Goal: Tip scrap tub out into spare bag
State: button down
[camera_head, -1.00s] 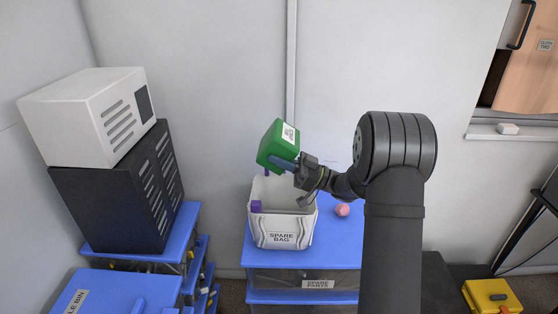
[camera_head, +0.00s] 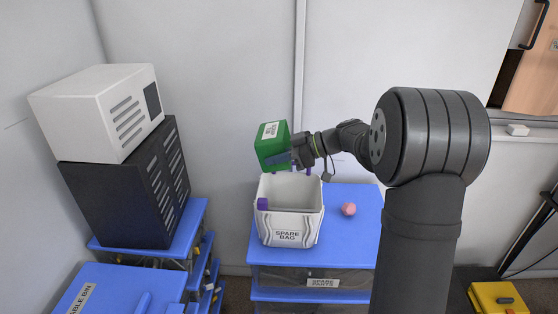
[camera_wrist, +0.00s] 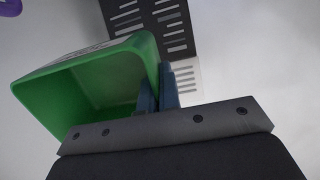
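The green scrap tub (camera_head: 272,148) is tipped over in the air above the spare bag, its white label turned upward. My gripper (camera_head: 287,158) is shut on the tub's wall. In the wrist view, the blue fingers (camera_wrist: 157,95) pinch that wall, and the visible inside of the tub (camera_wrist: 95,85) looks empty. The white spare bag (camera_head: 290,228) stands open on a blue-topped unit below the tub. The bag's floor is hidden.
A pink ball (camera_head: 348,209) lies on the blue top (camera_head: 345,240) right of the bag. A white case (camera_head: 95,110) on a black case (camera_head: 120,195) stands at left. A yellow box (camera_head: 497,298) is at lower right. The wall is close behind the bag.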

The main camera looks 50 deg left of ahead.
jog(key=t+h, duration=0.1)
jog(key=h, duration=0.1)
jog(key=r+t+h, duration=0.1)
jog(key=shift+s+a+r+t, duration=0.1)
jog(key=shift+s+a+t, duration=0.2)
jog(key=shift+r+t+h, duration=0.15)
jog(key=shift+t+h, duration=1.05)
jog(key=t+h, duration=0.2)
jog(key=shift+w+h, duration=0.1)
jog(key=shift+h, duration=0.2)
jog(key=shift+w+d+f+t+h, duration=0.1)
jog(key=shift+d+f+t+h, duration=0.05)
jog(key=shift+t+h, duration=0.4)
jog(key=shift+w+d+f+t+h, duration=0.15)
jog(key=shift+f+t+h, duration=0.05)
jog(key=shift+t+h, duration=0.4)
jog(key=shift+w+d+f+t+h, duration=0.1)
jog(key=shift+d+f+t+h, duration=0.05)
jog(key=shift+t+h, duration=0.4)
jog(key=shift+w, duration=0.1)
